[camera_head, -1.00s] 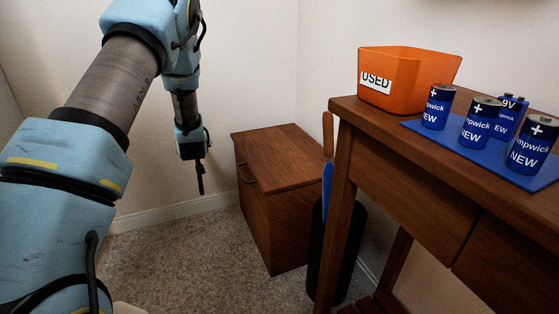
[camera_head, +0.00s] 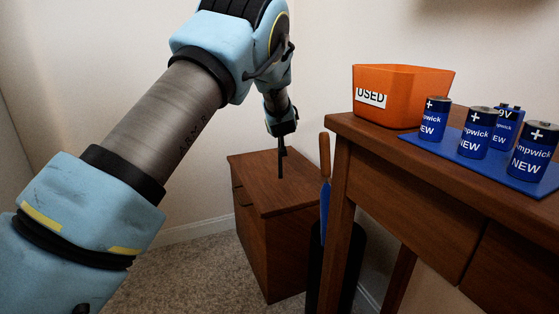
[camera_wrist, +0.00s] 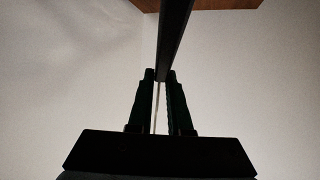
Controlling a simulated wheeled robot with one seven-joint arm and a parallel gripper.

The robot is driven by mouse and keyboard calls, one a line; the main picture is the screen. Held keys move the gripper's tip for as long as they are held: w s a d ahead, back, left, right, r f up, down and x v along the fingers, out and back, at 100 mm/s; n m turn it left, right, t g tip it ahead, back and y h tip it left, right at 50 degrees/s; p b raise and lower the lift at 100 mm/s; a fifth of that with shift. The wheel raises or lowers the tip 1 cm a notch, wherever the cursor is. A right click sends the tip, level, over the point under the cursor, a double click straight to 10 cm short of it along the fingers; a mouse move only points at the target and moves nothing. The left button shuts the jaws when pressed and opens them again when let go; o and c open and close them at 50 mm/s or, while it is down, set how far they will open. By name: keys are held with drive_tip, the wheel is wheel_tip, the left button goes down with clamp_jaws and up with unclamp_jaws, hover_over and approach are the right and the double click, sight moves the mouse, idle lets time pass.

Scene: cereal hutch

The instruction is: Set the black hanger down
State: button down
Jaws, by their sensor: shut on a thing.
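In the wrist view my gripper (camera_wrist: 161,76) is shut on a thin, straight black bar, the black hanger (camera_wrist: 174,35). The bar runs from the fingertips up out of the frame, and the rest of its shape is not visible. In the head view my gripper (camera_head: 281,150) points down in front of the wall, over the top of a low wooden cabinet (camera_head: 285,190). A narrow dark shape hangs there; I cannot tell the fingers from the hanger, or whether it touches the top.
A wooden table (camera_head: 405,160) at right carries an orange bin (camera_head: 425,95) marked USED and several blue batteries (camera_head: 478,132) on a blue mat (camera_head: 500,172). A wooden-handled blue tool (camera_head: 325,165) and a dark bin (camera_head: 345,260) stand between cabinet and table. The cabinet top is otherwise bare.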

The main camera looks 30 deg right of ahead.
wheel_tip(320, 180, down, 8)
drive_tip(key=b, duration=0.2)
drive_tip(key=c, duration=0.8)
unclamp_jaws()
drive_tip(key=shift+r, duration=0.15)
drive_tip(key=shift+c, duration=0.2)
drive_tip(key=p+v, duration=0.2)
drive_tip(key=v, duration=1)
